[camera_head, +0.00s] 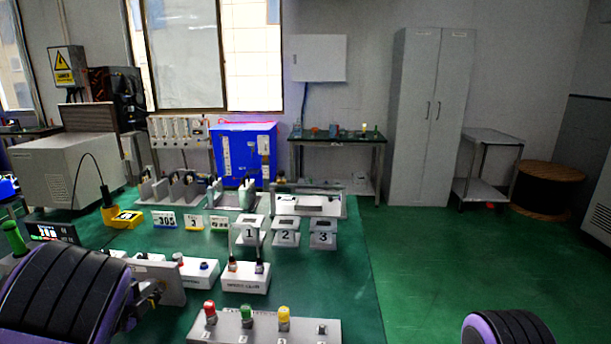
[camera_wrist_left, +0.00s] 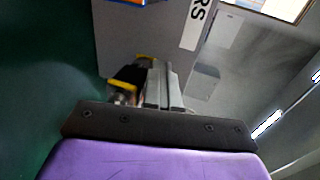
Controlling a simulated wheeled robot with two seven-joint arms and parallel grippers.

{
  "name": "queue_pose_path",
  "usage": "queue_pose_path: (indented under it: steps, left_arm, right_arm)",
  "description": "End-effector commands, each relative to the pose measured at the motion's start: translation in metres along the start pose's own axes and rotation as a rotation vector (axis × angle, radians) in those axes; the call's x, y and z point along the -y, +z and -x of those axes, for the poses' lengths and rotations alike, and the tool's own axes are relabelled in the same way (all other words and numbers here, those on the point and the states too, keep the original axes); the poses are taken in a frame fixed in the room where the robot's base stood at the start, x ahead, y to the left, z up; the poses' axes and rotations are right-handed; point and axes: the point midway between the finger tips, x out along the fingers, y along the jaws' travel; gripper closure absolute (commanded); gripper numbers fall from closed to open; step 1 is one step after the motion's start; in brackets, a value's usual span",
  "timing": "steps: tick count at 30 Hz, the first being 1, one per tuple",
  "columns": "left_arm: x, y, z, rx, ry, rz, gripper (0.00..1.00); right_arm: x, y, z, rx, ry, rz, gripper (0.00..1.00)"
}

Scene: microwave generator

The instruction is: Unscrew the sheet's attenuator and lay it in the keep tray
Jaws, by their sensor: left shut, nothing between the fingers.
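My left gripper (camera_head: 158,292) is low at the left of the bench, beside a grey panel or block; my wrist partly hides this spot. In the left wrist view its fingers (camera_wrist_left: 163,85) are together and empty. Just left of them is a small dark part with yellow bands (camera_wrist_left: 128,82), which may be an attenuator; I cannot tell whether they touch. Behind is a grey face with a label (camera_wrist_left: 196,22) ending in "RS". I cannot tell which part is the sheet's attenuator or which holder is the keep tray. My right gripper is out of view.
A grey strip (camera_head: 300,328) with red, green and yellow knobs lies at the front. A white block (camera_head: 246,280) with two knobs stands mid-bench. Stands numbered 1, 2 and 3 (camera_head: 322,238) are behind it. A green-handled tool (camera_head: 14,236) stands at far left.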

Motion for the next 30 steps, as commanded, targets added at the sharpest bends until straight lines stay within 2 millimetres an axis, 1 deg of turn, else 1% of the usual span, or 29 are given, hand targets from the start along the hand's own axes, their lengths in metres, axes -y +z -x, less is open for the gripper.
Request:
queue_pose_path:
  steps: [1,6,9,18,21,24,30]
  left_arm:
    - [-0.002,0.0,0.001,0.001,0.007,-0.001,1.0]
    - [0.005,0.003,0.002,0.001,0.007,0.0,1.0]
    - [0.004,0.003,0.006,0.001,0.006,0.0,1.0]
    - [-0.006,0.003,0.046,0.001,0.003,0.001,1.0]
    - [-0.008,0.003,0.056,0.0,0.002,0.0,1.0]
    - [-0.009,0.003,0.06,0.0,0.003,0.0,1.0]
    - [-0.008,0.003,0.06,0.0,0.002,0.0,1.0]
  right_arm:
    - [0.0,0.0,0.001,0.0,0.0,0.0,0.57]
    - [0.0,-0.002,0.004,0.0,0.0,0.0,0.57]
    - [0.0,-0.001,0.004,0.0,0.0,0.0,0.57]
    - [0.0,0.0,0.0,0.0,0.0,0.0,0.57]
    - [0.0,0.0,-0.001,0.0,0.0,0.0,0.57]
    - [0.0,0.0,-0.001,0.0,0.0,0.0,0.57]
    - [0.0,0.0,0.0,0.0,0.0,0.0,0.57]
